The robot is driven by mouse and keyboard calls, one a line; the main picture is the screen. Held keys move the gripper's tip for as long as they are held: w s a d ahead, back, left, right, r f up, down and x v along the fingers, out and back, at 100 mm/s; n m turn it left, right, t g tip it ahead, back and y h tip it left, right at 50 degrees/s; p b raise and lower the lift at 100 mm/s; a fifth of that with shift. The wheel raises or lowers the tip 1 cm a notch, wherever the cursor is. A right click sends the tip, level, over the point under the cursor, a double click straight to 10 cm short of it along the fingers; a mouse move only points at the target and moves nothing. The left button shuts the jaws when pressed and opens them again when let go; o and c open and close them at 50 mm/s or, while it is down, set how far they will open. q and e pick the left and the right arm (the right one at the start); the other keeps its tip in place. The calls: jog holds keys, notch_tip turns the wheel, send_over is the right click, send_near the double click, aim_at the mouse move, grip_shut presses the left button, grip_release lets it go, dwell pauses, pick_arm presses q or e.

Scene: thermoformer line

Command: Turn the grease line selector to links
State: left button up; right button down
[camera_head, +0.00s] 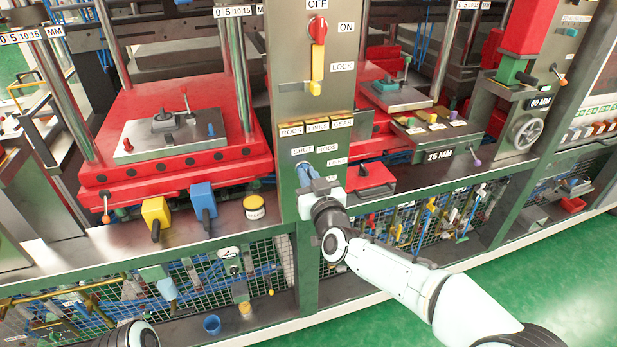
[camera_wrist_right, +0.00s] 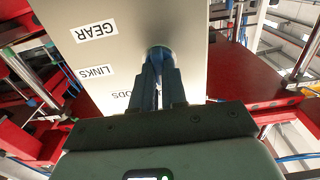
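The grease line selector sits on the narrow grey and green panel (camera_head: 290,110) in the middle of the head view, beside printed labels that include SHUT, RODS and LINKS. My right gripper (camera_head: 306,174) is at the selector and hides most of it. Where the selector points cannot be told. My left gripper is not in view.
Red press plates (camera_head: 185,105) flank the panel. A red box (camera_head: 371,180) sits close right of my right gripper. Yellow and blue levers (camera_head: 203,196) stand left.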

pick_arm(q)
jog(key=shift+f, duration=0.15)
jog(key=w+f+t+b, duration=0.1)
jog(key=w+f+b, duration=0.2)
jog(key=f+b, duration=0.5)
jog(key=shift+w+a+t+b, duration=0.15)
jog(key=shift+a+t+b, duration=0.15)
jog(key=shift+b, duration=0.45)
pick_arm(e)
jog(key=shift+d+f+m, duration=0.1)
jog(key=shift+f+m, duration=0.05)
jog(key=shift+m, duration=4.3)
jog(key=shift+d+f+m, duration=0.1)
jog(key=shift+m, duration=4.35)
jog(key=c, duration=1.2)
grip_release()
jog(key=shift+o, duration=0.2)
